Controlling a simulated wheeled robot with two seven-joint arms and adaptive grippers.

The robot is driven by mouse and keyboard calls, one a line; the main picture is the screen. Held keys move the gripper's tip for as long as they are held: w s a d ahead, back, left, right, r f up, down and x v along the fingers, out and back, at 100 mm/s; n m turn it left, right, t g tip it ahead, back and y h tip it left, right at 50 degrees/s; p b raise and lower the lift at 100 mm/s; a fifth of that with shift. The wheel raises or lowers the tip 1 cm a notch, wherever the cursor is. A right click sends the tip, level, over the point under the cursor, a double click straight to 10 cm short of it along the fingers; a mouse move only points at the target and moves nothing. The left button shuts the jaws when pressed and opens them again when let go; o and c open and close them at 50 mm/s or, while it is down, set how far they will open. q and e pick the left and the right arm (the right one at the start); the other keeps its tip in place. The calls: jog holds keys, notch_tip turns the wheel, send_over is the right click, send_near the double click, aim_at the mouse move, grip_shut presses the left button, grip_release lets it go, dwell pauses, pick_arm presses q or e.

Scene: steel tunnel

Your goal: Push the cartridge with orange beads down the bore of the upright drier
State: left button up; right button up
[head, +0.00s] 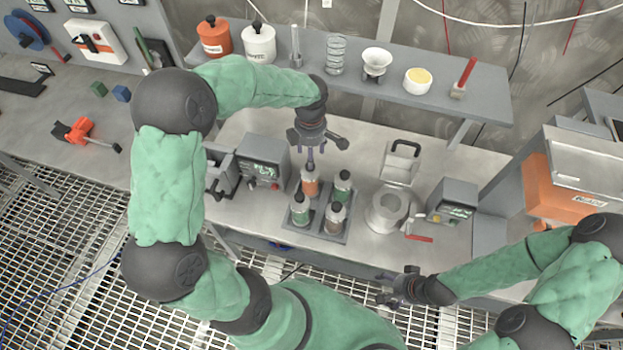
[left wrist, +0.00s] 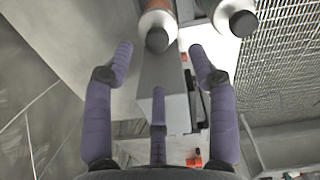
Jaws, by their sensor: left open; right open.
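The cartridge with orange beads (head: 310,186) stands upright with a dark knob in the back left place of a grey tray (head: 348,236). My left gripper (head: 313,150) is open just above and behind it, pointing down, apart from it. In the left wrist view two capped cartridges are at the top, beyond the open fingers (left wrist: 163,75); the nearer one (left wrist: 158,22) seems to be the orange one. The upright drier (head: 385,214), a pale round cylinder, stands right of the tray; the depth of its bore is hidden. My right gripper (head: 393,286) is open and empty at the bench's front edge.
Two green-bead cartridges (head: 343,186) and a brownish one (head: 335,217) share the tray. A grey box (head: 264,160) stands left, another (head: 452,201) right of the drier. A hinged lid with handle (head: 402,165) is behind the drier. A shelf (head: 420,105) with jars runs along the back.

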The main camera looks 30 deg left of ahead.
aim_at(310, 179)
pick_arm(q)
jog(key=f, duration=0.2)
jog(key=shift+w+f, duration=0.2)
jog(key=shift+f, duration=0.15)
jog(key=shift+a+f+b, duration=0.2)
jog(key=shift+f+b, duration=0.1)
jog(key=shift+f, duration=2.25)
grip_shut()
